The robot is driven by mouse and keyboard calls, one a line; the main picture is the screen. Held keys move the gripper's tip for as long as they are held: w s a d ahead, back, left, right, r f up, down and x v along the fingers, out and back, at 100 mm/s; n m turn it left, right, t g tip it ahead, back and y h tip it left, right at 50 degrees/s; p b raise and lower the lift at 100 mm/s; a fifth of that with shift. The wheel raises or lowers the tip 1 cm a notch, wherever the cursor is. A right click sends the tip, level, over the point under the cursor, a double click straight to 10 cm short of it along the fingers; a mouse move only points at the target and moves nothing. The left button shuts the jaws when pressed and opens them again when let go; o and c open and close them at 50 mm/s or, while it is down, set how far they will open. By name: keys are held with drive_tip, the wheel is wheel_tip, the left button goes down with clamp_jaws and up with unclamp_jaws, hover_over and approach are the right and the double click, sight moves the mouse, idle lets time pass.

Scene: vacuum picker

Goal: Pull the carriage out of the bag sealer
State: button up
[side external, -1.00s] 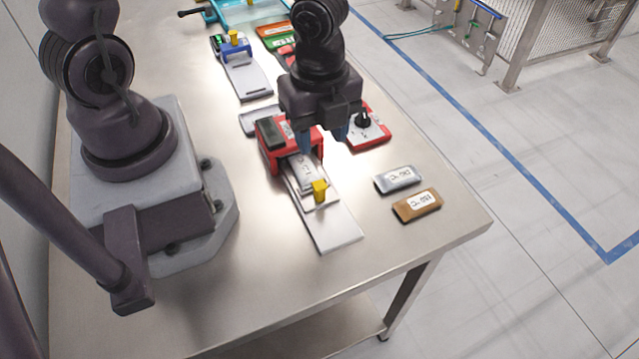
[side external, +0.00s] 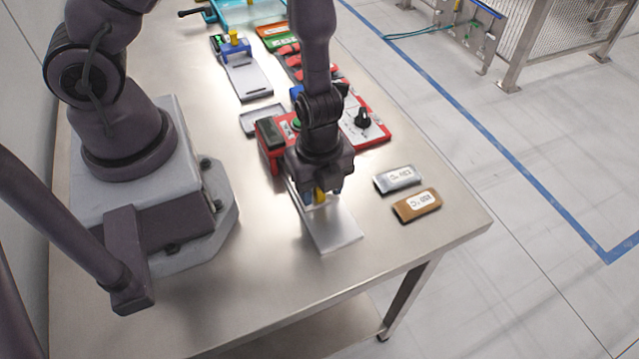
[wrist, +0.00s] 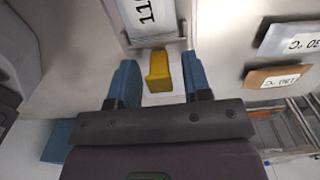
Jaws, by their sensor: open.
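The red bag sealer (side external: 270,158) stands on the steel table, partly hidden by my arm. Its pale track (side external: 338,236) runs out toward the table's near edge. The carriage (wrist: 183,44) carries a bag labelled with "11" (wrist: 152,14) and has a yellow handle (wrist: 158,72) at its outer end. In the side view the yellow handle (side external: 320,196) shows just under my gripper, and most of the carriage is hidden. My gripper (wrist: 160,62) is open, with one blue finger on each side of the handle. Gaps show between handle and fingers.
A silver pack (side external: 398,179) and a brown pack (side external: 417,205) lie right of the track. A red panel with a black knob (side external: 363,120) stands behind them. A blue device with a yellow handle (side external: 235,45) is farther back. The table's near end is clear.

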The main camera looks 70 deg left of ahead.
clamp_jaws()
drive_tip(key=d, duration=0.8)
drive_tip(key=shift+d, duration=0.1)
unclamp_jaws()
wheel_tip(320, 180, up, 13)
idle(0.6)
